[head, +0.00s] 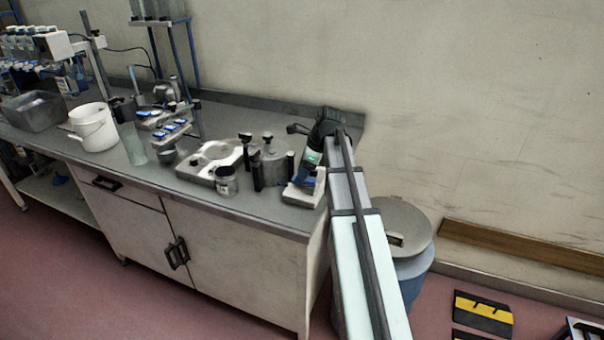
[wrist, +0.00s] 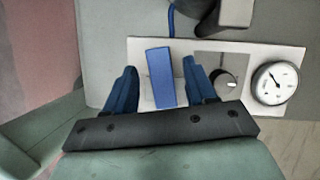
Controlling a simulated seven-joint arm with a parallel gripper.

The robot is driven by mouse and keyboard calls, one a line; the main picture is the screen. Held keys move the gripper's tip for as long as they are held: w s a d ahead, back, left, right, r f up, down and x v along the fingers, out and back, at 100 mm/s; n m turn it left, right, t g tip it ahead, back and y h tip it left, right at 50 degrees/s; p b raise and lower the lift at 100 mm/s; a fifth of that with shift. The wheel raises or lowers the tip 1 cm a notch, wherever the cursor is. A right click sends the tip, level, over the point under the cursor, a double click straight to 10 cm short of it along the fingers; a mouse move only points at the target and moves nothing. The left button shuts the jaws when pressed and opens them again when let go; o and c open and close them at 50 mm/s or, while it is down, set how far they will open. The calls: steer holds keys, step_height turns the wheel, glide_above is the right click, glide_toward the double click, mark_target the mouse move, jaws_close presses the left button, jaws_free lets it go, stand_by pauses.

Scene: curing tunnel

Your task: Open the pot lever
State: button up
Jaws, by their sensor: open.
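A blue bar-shaped lever (wrist: 160,82) stands out from a white panel (wrist: 223,55) in the wrist view. My gripper (wrist: 159,66) is open, with one blue finger on each side of the lever and a visible gap on both sides. I cannot tell how far the fingertips are above the panel. In the head view my gripper (head: 308,172) is over the white panel (head: 319,186) at the bench's right end, and the lever cannot be made out there. A grey pot (head: 271,168) with dark clamps stands just left of it.
The panel also carries a dark knob (wrist: 223,80) and a round gauge (wrist: 273,83), right of the fingers. A white fixture (head: 207,158) and a small jar (head: 226,181) stand left of the pot. A lidded bin (head: 402,226) stands beside the bench.

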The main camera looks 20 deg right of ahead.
steer(key=shift+a+f, duration=0.1)
steer(key=shift+f, duration=0.15)
steer(key=shift+c, duration=0.2)
jaws_close()
stand_by(0.3)
steer(key=shift+n, duration=0.4)
steer(key=n+g, duration=0.1)
steer(key=n, duration=0.1)
steer(key=s+n+g+y, duration=0.1)
steer(key=n, duration=0.1)
steer(key=shift+a+n, duration=0.2)
steer(key=shift+n, duration=0.1)
steer(key=shift+s+d+n+g, duration=0.1)
steer(key=shift+s+n+g, duration=0.2)
steer(key=shift+n, duration=0.65)
steer(key=shift+s+a+n+g, duration=0.1)
steer(key=shift+s+n+g, duration=0.2)
steer(key=shift+n, duration=0.6)
steer(key=shift+s+d+n+g, duration=0.15)
steer(key=shift+n+g, duration=0.25)
steer(key=shift+n, duration=0.55)
steer(key=shift+h, duration=0.3)
